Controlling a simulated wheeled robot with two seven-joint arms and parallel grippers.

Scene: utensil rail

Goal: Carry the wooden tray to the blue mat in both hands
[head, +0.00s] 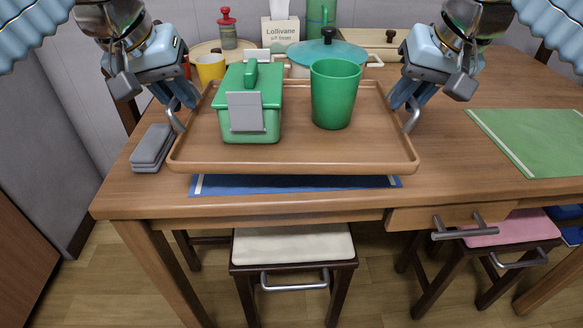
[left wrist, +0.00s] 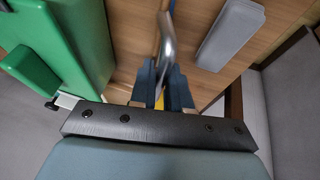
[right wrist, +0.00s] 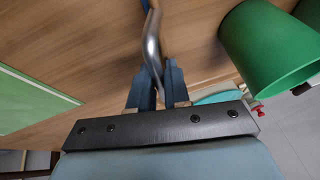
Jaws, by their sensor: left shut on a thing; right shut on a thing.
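The wooden tray (head: 300,157) is in the middle of the head view, roughly level. It lies over the blue mat (head: 300,183), whose front strip shows below the tray's near edge; the rest of the mat is hidden. I cannot tell whether the tray touches it. A green box with a grey label (head: 265,127) and a green cup (head: 335,95) stand upright on the tray. My left gripper (head: 178,112) is shut on the tray's left metal handle (left wrist: 167,40). My right gripper (head: 409,112) is shut on the right metal handle (right wrist: 152,45).
A grey case (head: 152,147) lies just left of the tray. A green mat (head: 535,140) lies at the right. Behind the tray stand a blue-lidded pot (head: 327,49), a yellow mug (head: 210,67) and a tissue box (head: 280,32). The table is clear between tray and green mat.

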